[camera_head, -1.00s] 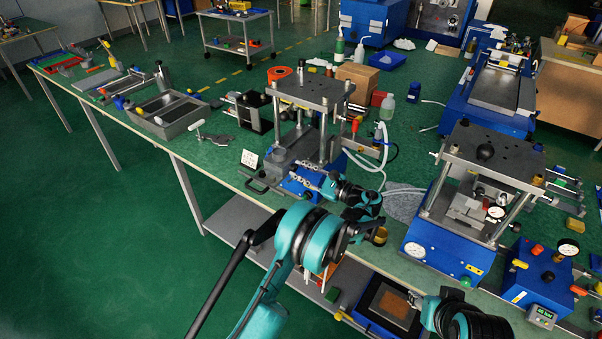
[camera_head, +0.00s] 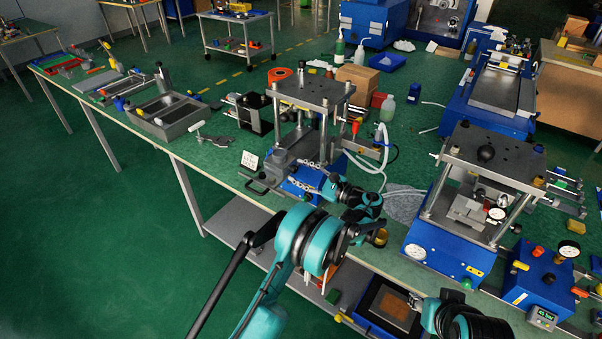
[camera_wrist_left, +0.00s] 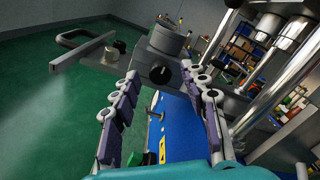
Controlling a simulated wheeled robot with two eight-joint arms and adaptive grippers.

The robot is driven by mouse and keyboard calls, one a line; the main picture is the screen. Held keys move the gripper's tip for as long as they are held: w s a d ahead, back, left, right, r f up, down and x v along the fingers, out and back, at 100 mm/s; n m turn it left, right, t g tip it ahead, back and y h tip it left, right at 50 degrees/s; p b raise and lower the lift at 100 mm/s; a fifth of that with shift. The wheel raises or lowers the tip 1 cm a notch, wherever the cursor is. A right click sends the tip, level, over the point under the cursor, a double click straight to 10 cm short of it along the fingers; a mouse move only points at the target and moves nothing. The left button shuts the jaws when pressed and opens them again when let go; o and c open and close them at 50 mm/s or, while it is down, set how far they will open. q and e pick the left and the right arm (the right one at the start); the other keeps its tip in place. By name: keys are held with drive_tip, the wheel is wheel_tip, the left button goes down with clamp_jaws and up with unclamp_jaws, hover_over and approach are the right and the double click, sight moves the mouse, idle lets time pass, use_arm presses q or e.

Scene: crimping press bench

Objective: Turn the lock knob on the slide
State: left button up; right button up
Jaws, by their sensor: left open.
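The lock knob (camera_wrist_left: 160,73) is a small black round knob with a pale mark, on the face of the grey slide block (camera_wrist_left: 165,45) in the left wrist view. My left gripper (camera_wrist_left: 163,108) is open, with its two padded fingers either side below the knob and not touching it. In the head view the left gripper (camera_head: 315,182) is at the front of the left press (camera_head: 308,92), beside the slide block (camera_head: 280,160). I cannot make out the knob there. My right gripper (camera_head: 416,300) is low at the front; its fingers are too small to judge.
A bar handle (camera_wrist_left: 82,48) sticks out left of the knob. Bright posts (camera_wrist_left: 275,75) rise at right. A second press (camera_head: 490,160) stands to the right on the green bench.

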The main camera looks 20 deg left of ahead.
use_arm(q)
drive_tip(key=v, duration=1.1)
drive_tip(key=shift+s+d, duration=0.15)
drive_tip(key=shift+d, duration=0.25)
drive_tip(key=shift+d, duration=0.1)
